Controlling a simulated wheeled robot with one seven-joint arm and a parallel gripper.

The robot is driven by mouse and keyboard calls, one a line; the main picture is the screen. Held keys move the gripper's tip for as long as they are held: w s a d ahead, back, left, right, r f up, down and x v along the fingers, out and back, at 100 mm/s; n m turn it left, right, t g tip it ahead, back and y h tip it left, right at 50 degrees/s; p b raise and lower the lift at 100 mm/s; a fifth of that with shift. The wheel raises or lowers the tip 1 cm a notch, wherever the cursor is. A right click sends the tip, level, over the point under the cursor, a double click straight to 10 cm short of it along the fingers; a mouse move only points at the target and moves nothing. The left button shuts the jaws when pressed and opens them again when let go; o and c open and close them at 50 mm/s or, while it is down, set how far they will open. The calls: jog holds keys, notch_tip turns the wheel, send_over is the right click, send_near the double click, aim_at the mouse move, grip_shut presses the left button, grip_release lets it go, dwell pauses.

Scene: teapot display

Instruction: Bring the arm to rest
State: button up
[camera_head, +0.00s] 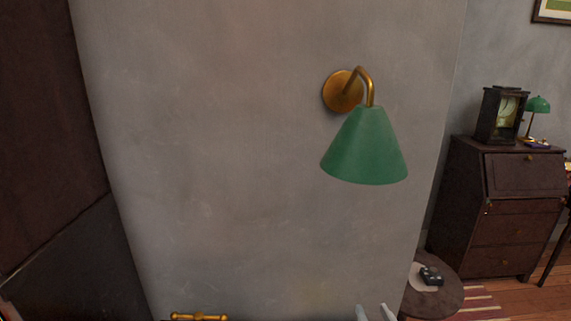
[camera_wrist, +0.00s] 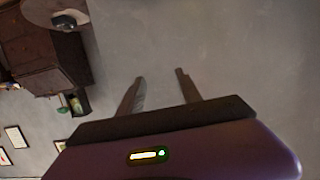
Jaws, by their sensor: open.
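My gripper (camera_wrist: 160,76) shows in the wrist view with its two fingers apart and nothing between them. Bare grey wall lies beyond the fingers. In the head view only the tips of my gripper (camera_head: 375,312) show at the bottom edge, right of the middle, in front of the grey wall. The rest of the arm is out of the head view.
A green wall lamp (camera_head: 365,147) on a brass arm juts from the grey wall (camera_head: 220,150), above my gripper. A brass fitting (camera_head: 199,316) shows at the bottom. At right are a round table (camera_head: 440,300) and a dark bureau (camera_head: 500,215) with a clock (camera_head: 500,115).

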jog(key=f+v, duration=0.3)
jog(key=v, duration=1.1)
jog(key=s+f+v, duration=0.1)
jog(key=f+v, duration=0.2)
jog(key=v, duration=1.2)
jog(key=s+f+v, duration=0.1)
jog(key=f+v, duration=0.2)
jog(key=v, duration=1.1)
jog(key=shift+s+r, duration=0.15)
jog(key=shift+s, duration=0.5)
